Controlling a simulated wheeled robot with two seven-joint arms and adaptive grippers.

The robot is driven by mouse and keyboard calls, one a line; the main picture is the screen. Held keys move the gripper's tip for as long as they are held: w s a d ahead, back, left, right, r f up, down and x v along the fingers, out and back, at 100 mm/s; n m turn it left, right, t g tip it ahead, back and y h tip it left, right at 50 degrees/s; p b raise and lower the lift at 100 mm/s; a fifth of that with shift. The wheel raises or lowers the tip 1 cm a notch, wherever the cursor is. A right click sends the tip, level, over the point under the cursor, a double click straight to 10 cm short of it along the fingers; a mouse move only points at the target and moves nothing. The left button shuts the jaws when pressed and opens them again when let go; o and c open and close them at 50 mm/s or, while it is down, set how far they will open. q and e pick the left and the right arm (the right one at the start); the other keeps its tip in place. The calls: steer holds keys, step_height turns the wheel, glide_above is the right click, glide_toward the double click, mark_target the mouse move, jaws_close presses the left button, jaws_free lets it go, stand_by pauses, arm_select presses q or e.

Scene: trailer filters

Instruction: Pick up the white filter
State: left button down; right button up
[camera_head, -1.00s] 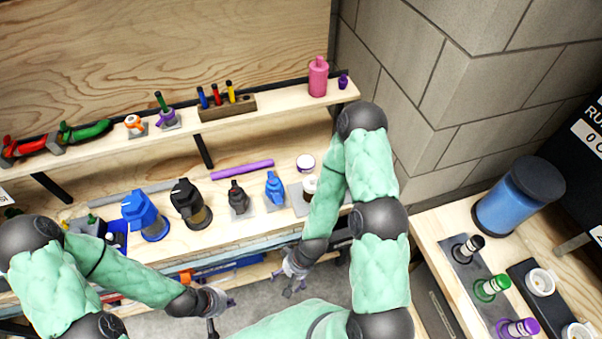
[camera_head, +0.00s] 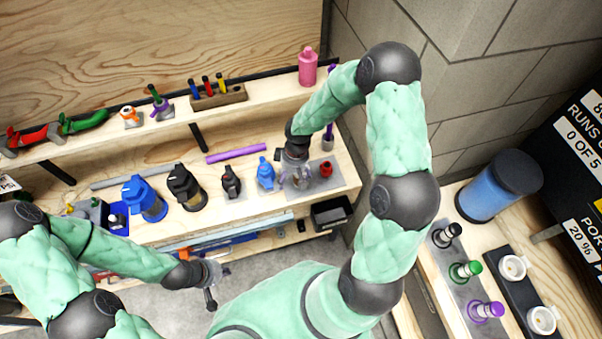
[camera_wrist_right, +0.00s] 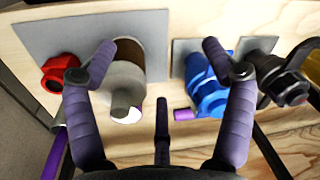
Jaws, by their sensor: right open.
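In the right wrist view, a pale grey-white cylinder with a brown part, which looks like the white filter (camera_wrist_right: 126,80), stands on a grey plate (camera_wrist_right: 52,32). My right gripper (camera_wrist_right: 160,62) is open above it. The filter lies between the spread fingers, close to the left finger, which overlaps it in view; I cannot tell whether they touch. In the head view, my right gripper (camera_head: 295,180) is over the right end of the lower shelf and mostly hides the filter. My left gripper (camera_head: 214,284) is open and empty, in front of the shelf.
A red fitting (camera_wrist_right: 62,73) is left of the filter, and a blue sprayer-like part (camera_wrist_right: 206,88) is right of it. A black part (camera_head: 230,181) stands further left. The upper shelf holds a pink bottle (camera_head: 308,67). A side bench (camera_head: 405,262) is at right.

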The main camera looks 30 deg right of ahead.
steer(key=shift+n+h, duration=0.4)
steer(key=shift+h, duration=0.4)
steer(key=d+r, duration=0.1)
steer(key=w+d+r, duration=0.1)
steer(key=d, duration=0.1)
steer(key=w+d+r, duration=0.1)
steer(key=r, duration=0.1)
steer(key=shift+w+d, duration=0.15)
steer(key=shift+d, duration=0.1)
steer(key=f, duration=0.5)
steer(key=f+b, duration=0.1)
steer(key=f, duration=0.4)
steer(key=shift+d+f, duration=0.2)
steer(key=shift+f, duration=0.15)
steer(key=c, duration=1.3)
